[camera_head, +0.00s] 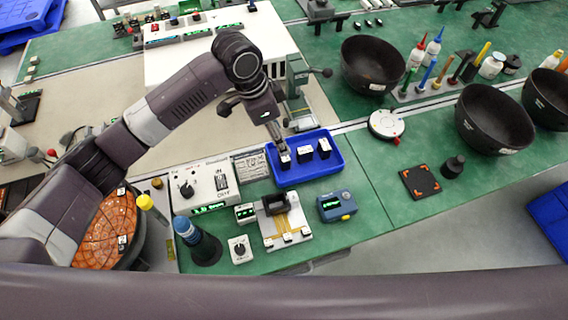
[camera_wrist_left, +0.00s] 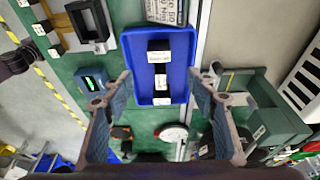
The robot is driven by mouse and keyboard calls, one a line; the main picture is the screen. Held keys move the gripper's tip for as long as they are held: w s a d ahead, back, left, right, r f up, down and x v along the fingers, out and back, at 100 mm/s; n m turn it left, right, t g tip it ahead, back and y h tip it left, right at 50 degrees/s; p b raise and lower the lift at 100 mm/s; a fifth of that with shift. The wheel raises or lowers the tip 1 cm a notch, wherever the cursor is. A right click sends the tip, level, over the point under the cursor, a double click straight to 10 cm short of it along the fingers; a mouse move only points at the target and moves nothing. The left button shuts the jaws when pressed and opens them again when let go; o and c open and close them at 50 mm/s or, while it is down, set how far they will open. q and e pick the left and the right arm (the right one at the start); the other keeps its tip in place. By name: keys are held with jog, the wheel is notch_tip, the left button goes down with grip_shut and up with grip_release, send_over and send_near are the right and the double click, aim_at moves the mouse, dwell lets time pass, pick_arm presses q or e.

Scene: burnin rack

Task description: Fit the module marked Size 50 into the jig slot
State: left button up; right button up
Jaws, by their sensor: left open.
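A blue tray (camera_head: 308,176) holds three small dark modules with white labels: a left one (camera_head: 285,161), a middle one (camera_head: 304,154) and a right one (camera_head: 324,148). Their labels are too small to read, so I cannot tell which is Size 50. My left gripper (camera_head: 282,146) is over the tray's left part, close to the left module. In the left wrist view the gripper (camera_wrist_left: 152,92) has its fingers wide apart, with the tray (camera_wrist_left: 133,62) beyond them and nothing held. The jig (camera_head: 278,226), a pale plate with a dark square frame, stands in front of the tray. My right gripper is not seen.
A white control box (camera_head: 203,190) stands left of the tray, and a blue meter (camera_head: 337,205) sits right of the jig. A small knob box (camera_head: 240,249) and a dark cone-shaped holder (camera_head: 205,250) stand to the jig's left.

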aim_at(284, 160)
pick_arm(q)
jog(key=x, duration=0.2)
jog(key=p+x, duration=0.1)
jog(key=x, duration=0.2)
jog(key=a+p+x, duration=0.1)
jog(key=x, duration=0.1)
jog(key=shift+s+f, duration=0.2)
jog(key=shift+f, duration=0.25)
jog(key=shift+d+f, duration=0.15)
jog(key=shift+f, duration=0.2)
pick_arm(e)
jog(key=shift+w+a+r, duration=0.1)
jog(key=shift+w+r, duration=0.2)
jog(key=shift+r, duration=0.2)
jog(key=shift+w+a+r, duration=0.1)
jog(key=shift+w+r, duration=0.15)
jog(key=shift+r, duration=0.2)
pick_arm(q)
jog(key=shift+c, duration=0.3)
jog(key=c, duration=1.2)
jog(key=shift+r, duration=0.1)
